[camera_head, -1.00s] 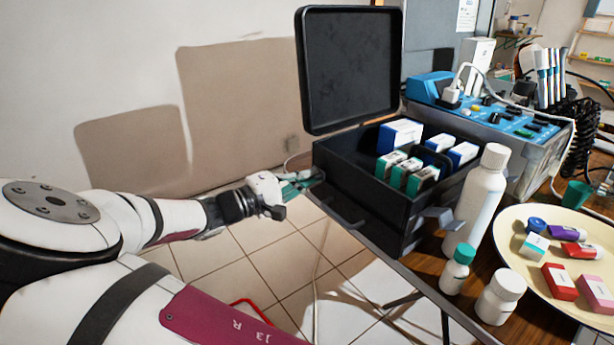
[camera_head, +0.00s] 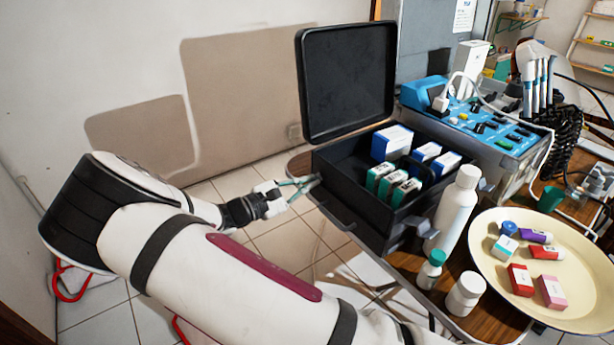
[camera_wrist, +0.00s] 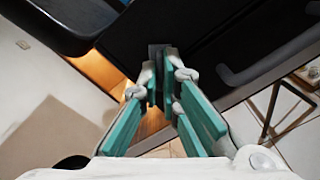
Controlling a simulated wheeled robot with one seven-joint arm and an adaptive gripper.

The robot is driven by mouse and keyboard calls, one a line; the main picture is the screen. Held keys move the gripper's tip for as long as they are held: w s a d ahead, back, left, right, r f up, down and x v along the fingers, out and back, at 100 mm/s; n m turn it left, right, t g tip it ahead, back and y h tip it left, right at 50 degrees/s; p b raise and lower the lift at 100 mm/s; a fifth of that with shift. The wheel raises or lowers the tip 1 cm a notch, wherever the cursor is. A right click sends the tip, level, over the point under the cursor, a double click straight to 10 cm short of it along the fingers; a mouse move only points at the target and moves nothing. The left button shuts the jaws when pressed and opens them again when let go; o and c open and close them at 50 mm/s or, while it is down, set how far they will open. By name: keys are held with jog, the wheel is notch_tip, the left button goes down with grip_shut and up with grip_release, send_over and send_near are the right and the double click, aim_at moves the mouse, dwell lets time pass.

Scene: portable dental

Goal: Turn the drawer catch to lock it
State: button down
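The black case (camera_head: 350,205) stands on the table with its lid (camera_head: 347,80) raised. Its dark front fills the top of the wrist view, with a grey bar handle (camera_wrist: 270,60) at the right. A small grey tab, seemingly the drawer catch (camera_wrist: 157,50), shows at the fingertips in the wrist view. In the head view I cannot make it out. My gripper (camera_head: 308,182) reaches the case's left corner. In the wrist view its green-padded fingers (camera_wrist: 160,80) are close together, one each side of the tab's lower end. Whether they press on it is unclear.
White boxes (camera_head: 393,142) stand inside the case. A tall white bottle (camera_head: 452,212), smaller bottles (camera_head: 466,293) and a cream tray (camera_head: 490,265) are to its right. A blue-topped unit (camera_head: 480,118) stands behind. Open floor lies under my arm.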

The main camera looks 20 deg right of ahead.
jog(key=n+p, duration=0.2)
jog(key=n, duration=0.6)
jog(key=shift+a+f+p, duration=0.1)
jog(key=shift+p, duration=0.2)
dwell(0.4)
jog(key=c, duration=1.8)
grip_release()
jog(key=v, duration=1.2)
